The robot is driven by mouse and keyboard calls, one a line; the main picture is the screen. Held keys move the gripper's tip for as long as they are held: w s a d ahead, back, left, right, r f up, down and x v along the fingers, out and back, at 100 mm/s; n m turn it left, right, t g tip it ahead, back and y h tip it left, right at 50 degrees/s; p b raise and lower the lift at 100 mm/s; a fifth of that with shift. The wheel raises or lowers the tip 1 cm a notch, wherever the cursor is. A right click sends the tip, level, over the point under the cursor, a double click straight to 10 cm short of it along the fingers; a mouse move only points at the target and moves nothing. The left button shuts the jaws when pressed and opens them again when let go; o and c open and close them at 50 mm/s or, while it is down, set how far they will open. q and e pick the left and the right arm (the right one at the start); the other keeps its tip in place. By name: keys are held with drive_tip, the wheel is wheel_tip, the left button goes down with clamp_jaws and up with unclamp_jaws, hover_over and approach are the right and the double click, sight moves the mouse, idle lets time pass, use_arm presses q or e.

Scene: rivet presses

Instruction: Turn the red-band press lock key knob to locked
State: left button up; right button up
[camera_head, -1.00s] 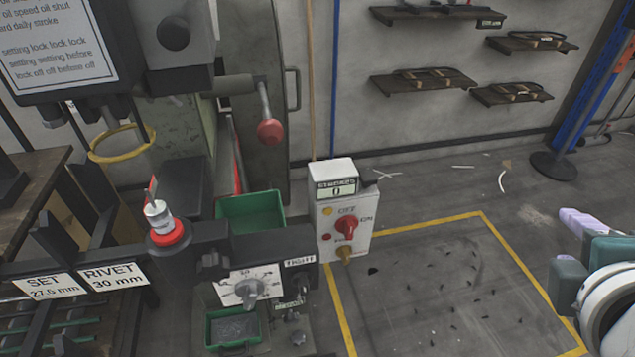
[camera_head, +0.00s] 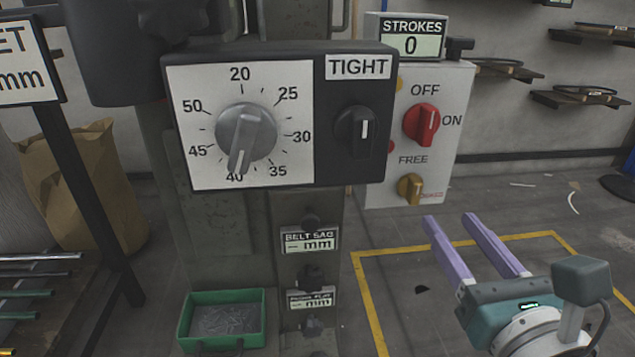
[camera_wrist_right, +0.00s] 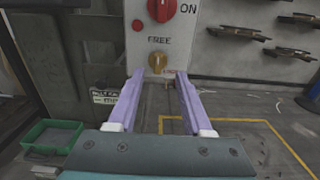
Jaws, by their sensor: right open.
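The brass key knob (camera_head: 411,188) sits low on the front of the white control box (camera_head: 445,165), under the word FREE. In the right wrist view the brass knob (camera_wrist_right: 157,62) appears between and beyond my fingertips. My right gripper (camera_head: 450,219) is open and empty, with its lilac fingers pointing at the box from below and right. It appears apart from the knob. No red band shows on the press now. My left gripper is not in view.
A red OFF/ON switch (camera_head: 421,124) is above the brass knob. A black panel holds a numbered dial (camera_head: 246,132) and a black TIGHT knob (camera_head: 356,131), left of the box. A green tray (camera_head: 223,292) stands lower left. Floor right of the press is mostly clear.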

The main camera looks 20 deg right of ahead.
sight(419, 185)
drive_tip(key=b+x, duration=0.2)
drive_tip(key=x, duration=0.8)
drive_tip(key=shift+a+f, duration=0.2)
drive_tip(key=shift+c, duration=1.4)
clamp_jaws()
